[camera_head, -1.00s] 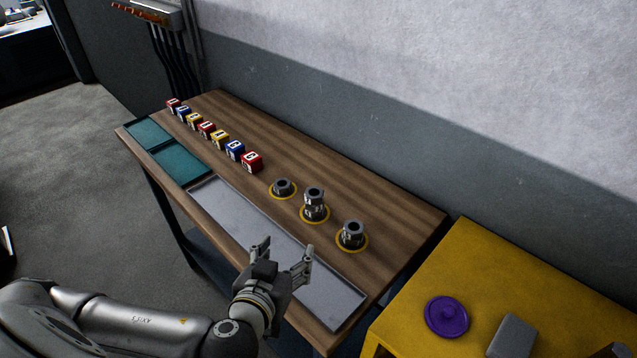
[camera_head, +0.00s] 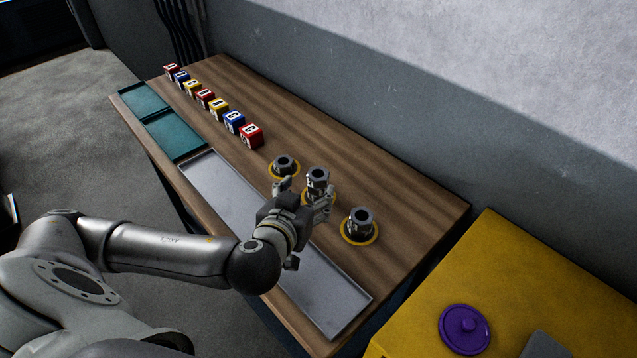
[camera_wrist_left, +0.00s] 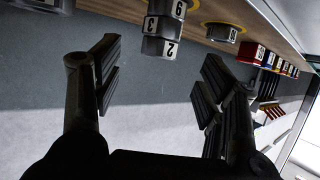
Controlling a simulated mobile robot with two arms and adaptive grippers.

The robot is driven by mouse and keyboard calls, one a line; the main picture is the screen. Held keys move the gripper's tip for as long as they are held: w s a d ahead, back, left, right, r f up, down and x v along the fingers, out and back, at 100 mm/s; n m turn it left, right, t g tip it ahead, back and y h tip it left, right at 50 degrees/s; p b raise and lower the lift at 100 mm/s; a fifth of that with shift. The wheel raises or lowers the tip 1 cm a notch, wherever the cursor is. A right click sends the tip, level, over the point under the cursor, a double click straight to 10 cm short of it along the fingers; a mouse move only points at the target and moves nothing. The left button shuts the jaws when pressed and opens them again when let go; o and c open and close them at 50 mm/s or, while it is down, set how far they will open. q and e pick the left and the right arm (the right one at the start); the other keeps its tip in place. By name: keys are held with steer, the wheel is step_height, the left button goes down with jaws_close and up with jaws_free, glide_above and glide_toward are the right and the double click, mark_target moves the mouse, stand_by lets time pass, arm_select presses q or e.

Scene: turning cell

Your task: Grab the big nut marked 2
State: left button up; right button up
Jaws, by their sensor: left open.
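The big nut marked 2 (camera_wrist_left: 168,49) shows in the left wrist view, where the scene appears upside down. It is at the free end of the middle stack, above nuts with other digits. In the head view that top nut (camera_head: 318,177) is dark grey, and my gripper partly hides the stack below it. My left gripper (camera_head: 304,196) is open at the near side of this stack. In the wrist view its fingers (camera_wrist_left: 160,58) are spread to either side of the nut's line, with nothing held. Whether they touch the stack cannot be told. My right gripper is not in view.
Another nut (camera_head: 285,164) stands left of the stack, and more nut hardware (camera_head: 360,221) stands right, on yellow-ringed spots. A grey tray (camera_head: 335,300) lies along the front edge. A yellow table (camera_head: 545,280) carries a purple lid (camera_head: 465,328).

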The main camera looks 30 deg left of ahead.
mark_target(314, 183)
arm_select(q)
steer(key=shift+w+a+f+p, duration=0.1)
steer(key=shift+w+a+p, duration=0.15)
steer(key=shift+w+p, duration=0.5)
steer(key=x, duration=0.3)
steer(key=shift+w+f, duration=0.25)
steer(key=shift+w, duration=0.05)
steer(key=shift+c, duration=0.2)
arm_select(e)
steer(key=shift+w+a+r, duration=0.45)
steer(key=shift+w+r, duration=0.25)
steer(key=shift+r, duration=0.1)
arm_select(q)
steer(key=c, duration=1.2)
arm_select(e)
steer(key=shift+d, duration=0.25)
